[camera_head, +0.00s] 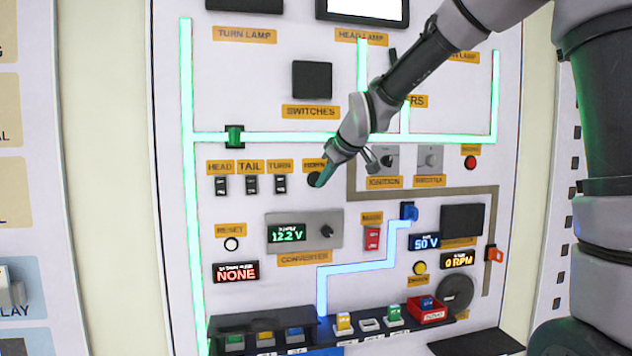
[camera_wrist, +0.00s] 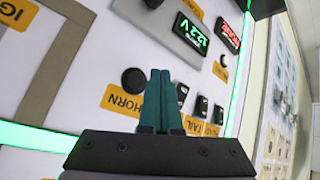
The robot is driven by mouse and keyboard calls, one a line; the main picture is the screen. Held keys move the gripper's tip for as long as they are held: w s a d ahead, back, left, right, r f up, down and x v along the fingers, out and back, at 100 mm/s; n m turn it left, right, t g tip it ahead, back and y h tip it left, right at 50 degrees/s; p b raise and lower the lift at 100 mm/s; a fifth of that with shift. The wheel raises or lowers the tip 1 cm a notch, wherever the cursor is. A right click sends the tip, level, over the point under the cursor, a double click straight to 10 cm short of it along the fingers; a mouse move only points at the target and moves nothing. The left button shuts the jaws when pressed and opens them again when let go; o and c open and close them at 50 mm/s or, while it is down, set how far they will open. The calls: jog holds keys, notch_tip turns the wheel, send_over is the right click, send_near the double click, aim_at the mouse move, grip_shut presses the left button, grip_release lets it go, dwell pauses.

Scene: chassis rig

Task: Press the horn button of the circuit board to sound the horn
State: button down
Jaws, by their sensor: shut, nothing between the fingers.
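The horn button is a round black button (camera_wrist: 133,80) beside an orange HORN label (camera_wrist: 125,101) in the wrist view. In the head view the button (camera_head: 313,178) is partly covered by my fingertips, below its label. My gripper (camera_head: 321,183) reaches in from the upper right with its fingers shut and empty. In the wrist view my gripper's dark green fingertips (camera_wrist: 161,72) lie just right of the button, not over it. I cannot tell whether the fingers touch the board (camera_head: 300,210).
A row of HEAD, TAIL and TURN switches (camera_head: 251,184) is left of the horn button. The ignition knob (camera_head: 383,159) is to the right, close to my wrist. The converter box (camera_head: 304,232) lies below. Colored blocks sit along the bottom shelf (camera_head: 372,324).

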aim_at(313, 184)
jog(key=shift+w+a, duration=0.3)
jog(key=shift+w, duration=0.65)
jog(key=shift+w+a, duration=0.25)
jog(key=shift+w, duration=0.65)
jog(key=shift+w, duration=0.1)
dwell(0.5)
jog(key=shift+w+a, duration=0.15)
jog(key=shift+w, duration=0.15)
jog(key=shift+w+a, duration=0.1)
jog(key=shift+w, duration=0.3)
dwell(0.7)
jog(key=shift+s, duration=0.1)
jog(key=shift+s+d, duration=0.25)
jog(key=shift+s, duration=0.45)
jog(key=shift+s, duration=0.1)
jog(key=s, duration=0.2)
jog(key=s+d, duration=0.1)
jog(key=s, duration=0.1)
jog(key=shift+s+d, duration=0.15)
jog(key=shift+s, duration=0.15)
